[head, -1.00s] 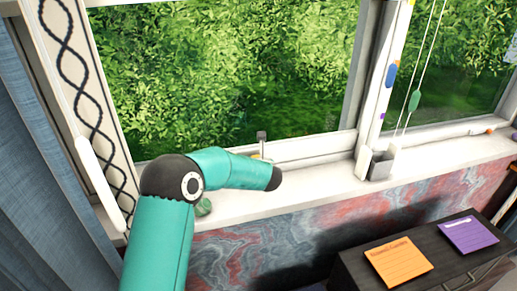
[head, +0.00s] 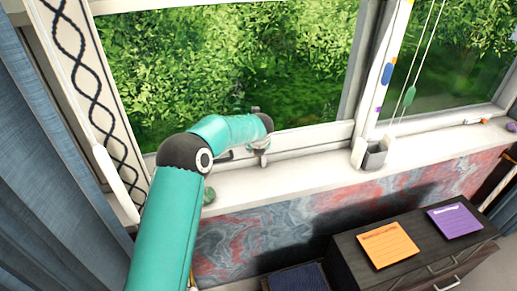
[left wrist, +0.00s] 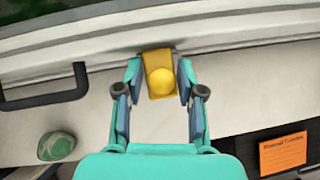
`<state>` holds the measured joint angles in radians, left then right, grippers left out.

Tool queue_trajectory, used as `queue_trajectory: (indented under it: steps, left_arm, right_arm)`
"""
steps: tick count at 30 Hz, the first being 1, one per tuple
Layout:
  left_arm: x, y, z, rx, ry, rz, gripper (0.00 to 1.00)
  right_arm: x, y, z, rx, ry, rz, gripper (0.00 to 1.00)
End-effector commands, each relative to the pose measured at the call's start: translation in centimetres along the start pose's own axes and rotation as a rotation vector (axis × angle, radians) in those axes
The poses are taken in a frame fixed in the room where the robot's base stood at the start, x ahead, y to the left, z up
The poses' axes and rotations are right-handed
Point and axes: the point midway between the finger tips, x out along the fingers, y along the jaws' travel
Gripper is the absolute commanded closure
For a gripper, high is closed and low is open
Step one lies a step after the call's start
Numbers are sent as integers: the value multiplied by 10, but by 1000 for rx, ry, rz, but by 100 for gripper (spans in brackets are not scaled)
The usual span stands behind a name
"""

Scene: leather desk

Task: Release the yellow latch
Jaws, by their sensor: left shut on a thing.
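The yellow latch (left wrist: 158,74) sits at the bottom of the white window frame, just above the sill, in the left wrist view. In the head view the left gripper (head: 259,150) is small at the base of the window frame, partly behind my wrist, and the latch cannot be made out there. My right gripper is in neither view.
A dark handle (left wrist: 45,95) is on the frame left of the latch. A green rounded object (left wrist: 56,146) lies on the sill (head: 300,178). A grey open box (head: 374,156) stands further right. A dark cabinet bears orange (head: 388,244) and purple (head: 454,220) notes.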

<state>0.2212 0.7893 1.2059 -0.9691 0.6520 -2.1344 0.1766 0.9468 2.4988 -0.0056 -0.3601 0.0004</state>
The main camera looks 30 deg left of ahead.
Motion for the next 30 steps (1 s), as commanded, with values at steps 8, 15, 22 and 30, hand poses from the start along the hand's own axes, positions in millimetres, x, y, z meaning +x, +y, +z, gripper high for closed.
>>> queue_trajectory:
  steps: [8, 15, 22, 30]
  left_arm:
    - [2, 2, -1, 1, 9, 2, 97]
    - [2, 2, -2, 1, 9, 2, 52]
    - [1, 1, -1, 1, 8, 1, 52]
    - [-18, 0, 0, 1, 6, 0, 52]
  right_arm:
    - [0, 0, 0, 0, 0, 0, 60]
    - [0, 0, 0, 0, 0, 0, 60]
    - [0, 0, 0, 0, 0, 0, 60]
    - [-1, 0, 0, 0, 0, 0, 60]
